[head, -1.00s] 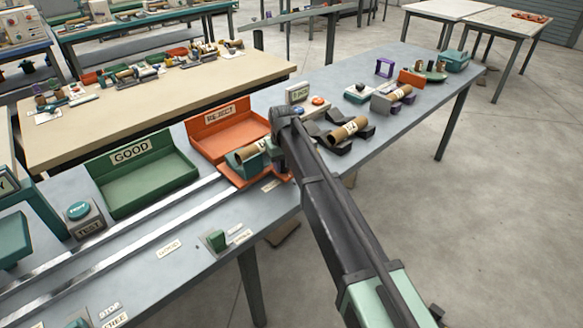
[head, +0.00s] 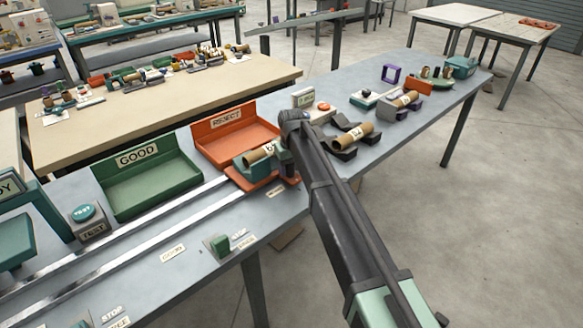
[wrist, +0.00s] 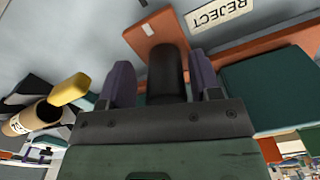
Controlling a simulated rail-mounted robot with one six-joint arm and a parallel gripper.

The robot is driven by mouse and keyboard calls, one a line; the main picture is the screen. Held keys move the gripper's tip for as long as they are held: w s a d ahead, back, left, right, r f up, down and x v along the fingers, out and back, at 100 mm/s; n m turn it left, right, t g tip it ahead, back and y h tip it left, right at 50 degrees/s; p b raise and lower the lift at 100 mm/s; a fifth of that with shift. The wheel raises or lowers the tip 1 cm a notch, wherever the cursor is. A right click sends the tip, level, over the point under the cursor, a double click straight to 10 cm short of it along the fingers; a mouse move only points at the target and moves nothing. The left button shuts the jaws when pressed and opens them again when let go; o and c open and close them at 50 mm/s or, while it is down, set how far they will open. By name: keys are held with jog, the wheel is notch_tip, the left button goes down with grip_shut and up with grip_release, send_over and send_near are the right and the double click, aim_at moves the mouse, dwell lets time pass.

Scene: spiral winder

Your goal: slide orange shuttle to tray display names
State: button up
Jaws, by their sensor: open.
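The orange shuttle (head: 247,180) sits at the right end of the two rails, in front of the orange REJECT tray (head: 235,133). It carries a teal cradle (head: 248,166) with a labelled cardboard tube (head: 260,153). My gripper (head: 288,170) is at the shuttle's right end, its fingertips mostly hidden in the head view. In the wrist view, my gripper (wrist: 164,85) is open, one finger each side of a dark upright post (wrist: 168,72) over the orange plate (wrist: 157,33). Contact cannot be told. The green GOOD tray (head: 150,185) stands farther left. A display (head: 8,187) is cut off, ending in "DY".
The rails (head: 130,245) run left, clear of objects. A TEST button (head: 83,212) stands left of the GOOD tray. A small green block (head: 220,244) sits in front of the rails. Another tube (head: 352,136) rests on dark supports to the right.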

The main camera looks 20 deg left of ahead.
notch_tip(320, 180, up, 11)
jog(key=p, duration=1.1)
jog(key=shift+r, duration=0.1)
jog(key=shift+f, duration=0.2)
jog(key=s+d+m, duration=0.2)
jog(key=s+d, duration=0.6)
jog(key=d, duration=0.5)
jog(key=s+d+m, duration=0.3)
jog(key=s+d, duration=0.6)
jog(key=d, duration=0.4)
jog(key=s+d+m, duration=0.3)
jog(key=s+d, duration=0.6)
jog(key=d, duration=0.5)
jog(key=shift+s, duration=0.15)
